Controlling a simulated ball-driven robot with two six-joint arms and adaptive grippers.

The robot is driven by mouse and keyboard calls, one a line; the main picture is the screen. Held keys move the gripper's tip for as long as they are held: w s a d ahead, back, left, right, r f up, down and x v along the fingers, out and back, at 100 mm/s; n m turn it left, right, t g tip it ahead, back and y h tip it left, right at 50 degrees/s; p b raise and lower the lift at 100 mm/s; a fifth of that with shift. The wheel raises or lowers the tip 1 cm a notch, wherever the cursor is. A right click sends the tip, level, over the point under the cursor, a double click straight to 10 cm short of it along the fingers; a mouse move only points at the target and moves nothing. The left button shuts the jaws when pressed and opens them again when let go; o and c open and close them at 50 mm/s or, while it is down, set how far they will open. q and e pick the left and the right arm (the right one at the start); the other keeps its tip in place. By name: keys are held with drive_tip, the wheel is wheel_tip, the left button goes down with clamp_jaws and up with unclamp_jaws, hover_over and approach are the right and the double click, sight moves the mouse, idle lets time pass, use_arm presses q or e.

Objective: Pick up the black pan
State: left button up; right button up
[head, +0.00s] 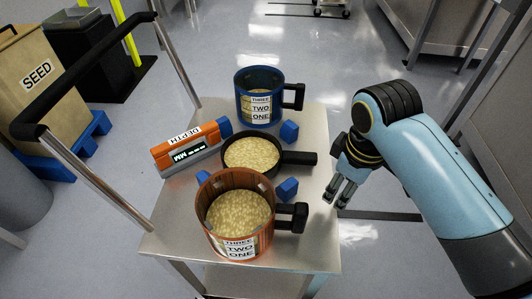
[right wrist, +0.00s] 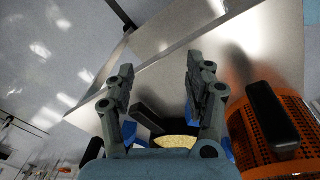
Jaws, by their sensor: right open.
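The black pan (head: 290,157) sits on the metal cart top, filled with pale grain. Its handle points right, toward my right gripper. In the right wrist view the pan's handle (right wrist: 148,117) shows between and below the fingers, with part of the pan behind the gripper. My right gripper (head: 335,200) is open and empty beside the cart's right edge, apart from the handle end. It also shows in the right wrist view (right wrist: 160,64) with its fingers spread. My left gripper is not in view.
On the cart (head: 165,243) stand a blue measuring cup (head: 258,112) behind the pan and an orange one (head: 232,235) in front, handles to the right. A depth gauge (head: 185,152) lies left. Blue blocks (head: 287,189) lie around the pan. The cart has a black-gripped rail (head: 80,75).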

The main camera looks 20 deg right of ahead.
drive_tip(key=w+a+r+n+g, duration=0.1)
drive_tip(key=w+a+r+n, duration=0.1)
drive_tip(key=w+r+n, duration=0.3)
drive_tip(key=w+a+r+n, duration=0.1)
drive_tip(key=w+a+r, duration=0.15)
drive_tip(key=w, duration=0.55)
drive_tip(key=b, duration=0.2)
hover_over(295, 155)
drive_tip(key=shift+n+y, duration=0.4)
drive_tip(key=f, duration=0.4)
drive_tip(key=shift+w+d+f, duration=0.25)
drive_tip(key=shift+w+f, duration=0.05)
drive_tip(key=shift+w, duration=0.1)
drive_tip(key=f, duration=0.1)
drive_tip(key=f+b, duration=0.1)
drive_tip(key=f, duration=0.3)
drive_tip(key=shift+s+a+f+b, duration=0.15)
drive_tip(key=shift+s+b, duration=0.2)
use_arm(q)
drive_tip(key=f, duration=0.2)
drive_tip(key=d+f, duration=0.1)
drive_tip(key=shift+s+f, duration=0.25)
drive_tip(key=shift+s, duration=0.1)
use_arm(e)
drive_tip(key=shift+c, duration=0.3)
clamp_jaws()
